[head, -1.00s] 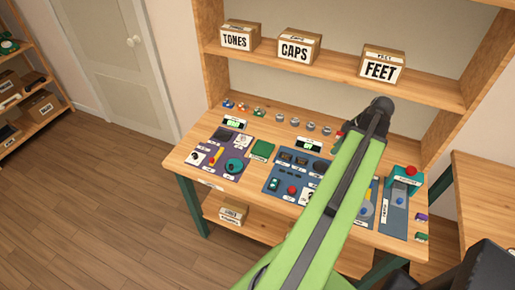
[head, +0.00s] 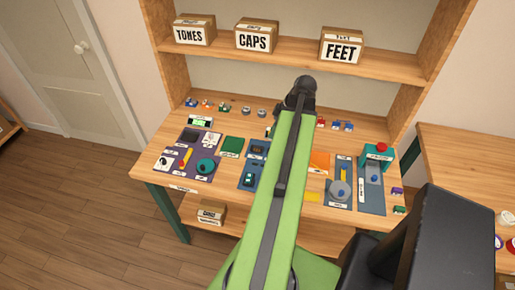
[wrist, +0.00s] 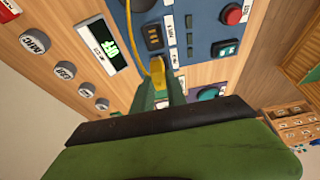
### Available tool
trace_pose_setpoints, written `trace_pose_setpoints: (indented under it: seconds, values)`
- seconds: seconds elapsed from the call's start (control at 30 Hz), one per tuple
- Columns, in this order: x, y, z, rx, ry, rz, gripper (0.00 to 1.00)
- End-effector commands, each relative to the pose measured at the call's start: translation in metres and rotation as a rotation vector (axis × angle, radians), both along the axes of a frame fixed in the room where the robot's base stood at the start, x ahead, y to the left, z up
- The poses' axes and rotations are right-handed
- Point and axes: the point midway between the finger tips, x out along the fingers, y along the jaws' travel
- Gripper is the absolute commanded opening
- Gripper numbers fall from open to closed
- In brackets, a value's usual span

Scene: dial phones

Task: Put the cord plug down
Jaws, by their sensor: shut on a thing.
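The yellow cord plug (wrist: 157,66) is between the green fingertips of my gripper (wrist: 160,92) in the wrist view. My gripper is shut on it. A thin yellow cord runs from the plug up across the blue panel (wrist: 191,20). The plug appears over the panel's edge, near a dark socket block (wrist: 152,37); I cannot tell if it touches the panel. In the head view, my arm hides the plug and most of the blue panel, which still shows at its left edge (head: 248,180).
Grey dials (wrist: 62,70) and a green-lit display (wrist: 110,46) lie beside the panel. A red button (wrist: 232,15) stands on it. A purple board (head: 186,155) lies left on the workbench, and a teal block with a red button (head: 377,155) stands right.

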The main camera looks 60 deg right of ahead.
Motion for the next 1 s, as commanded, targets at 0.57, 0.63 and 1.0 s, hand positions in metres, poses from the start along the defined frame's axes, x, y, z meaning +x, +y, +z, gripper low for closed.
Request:
trace_pose_setpoints:
  seconds: [0.57, 0.63, 1.0]
  values:
    - [0.062, 0.019, -0.051, 0.000, 0.000, -0.002, 0.00]
    - [0.062, 0.019, -0.064, 0.000, 0.000, -0.002, 0.00]
    - [0.061, 0.018, -0.080, 0.000, 0.000, -0.002, 0.00]
